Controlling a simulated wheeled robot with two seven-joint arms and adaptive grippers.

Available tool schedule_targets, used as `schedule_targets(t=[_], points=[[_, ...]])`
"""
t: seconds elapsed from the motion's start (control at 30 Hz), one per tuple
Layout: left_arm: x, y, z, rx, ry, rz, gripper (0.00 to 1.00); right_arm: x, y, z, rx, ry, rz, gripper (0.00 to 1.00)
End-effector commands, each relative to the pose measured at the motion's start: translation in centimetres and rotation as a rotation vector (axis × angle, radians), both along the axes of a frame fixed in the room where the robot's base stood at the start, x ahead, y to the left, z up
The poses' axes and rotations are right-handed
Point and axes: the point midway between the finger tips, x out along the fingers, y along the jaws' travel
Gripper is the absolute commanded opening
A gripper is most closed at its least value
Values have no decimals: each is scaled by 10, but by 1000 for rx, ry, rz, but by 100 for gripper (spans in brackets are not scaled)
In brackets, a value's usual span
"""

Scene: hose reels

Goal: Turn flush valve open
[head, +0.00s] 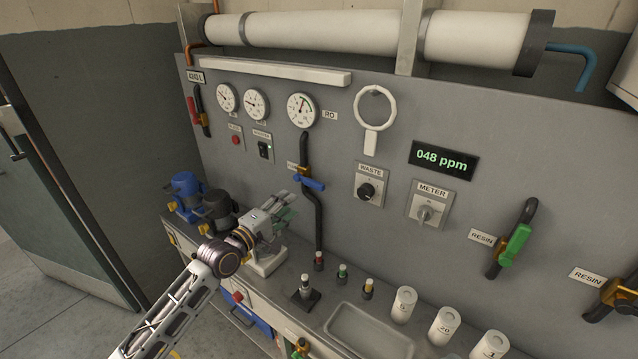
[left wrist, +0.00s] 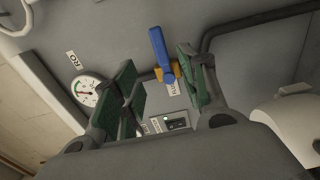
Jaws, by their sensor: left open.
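The flush valve has a blue lever (head: 311,183) on an orange-brown body, fitted to a dark vertical pipe on the grey panel. Its lever lies across the pipe, pointing right and slightly down. In the left wrist view the blue lever (left wrist: 160,48) and a partly hidden label show between my fingers, farther off. My left gripper (head: 285,207) is open and empty, below and left of the valve in the head view, apart from it. Its green-padded fingers (left wrist: 160,80) stand either side of the valve in the wrist view. My right gripper is not in view.
Gauges (head: 301,109) and a waste switch (head: 369,190) are on the panel around the valve. Blue and dark pumps (head: 187,193) stand on the bench at left. Small bottles and white cups (head: 404,304) stand at the front. A green-handled resin valve (head: 515,245) is at right.

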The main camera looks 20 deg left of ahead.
Motion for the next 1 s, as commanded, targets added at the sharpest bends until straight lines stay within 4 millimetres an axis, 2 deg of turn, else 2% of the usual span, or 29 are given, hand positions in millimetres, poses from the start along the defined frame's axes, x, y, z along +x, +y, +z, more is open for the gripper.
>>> schedule_targets(t=[0.53, 1.0], points=[[4, -1, 0, 1, 0, 1, 43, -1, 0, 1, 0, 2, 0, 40], [33, -11, 0, 1, 0, 1, 43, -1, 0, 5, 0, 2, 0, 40]])
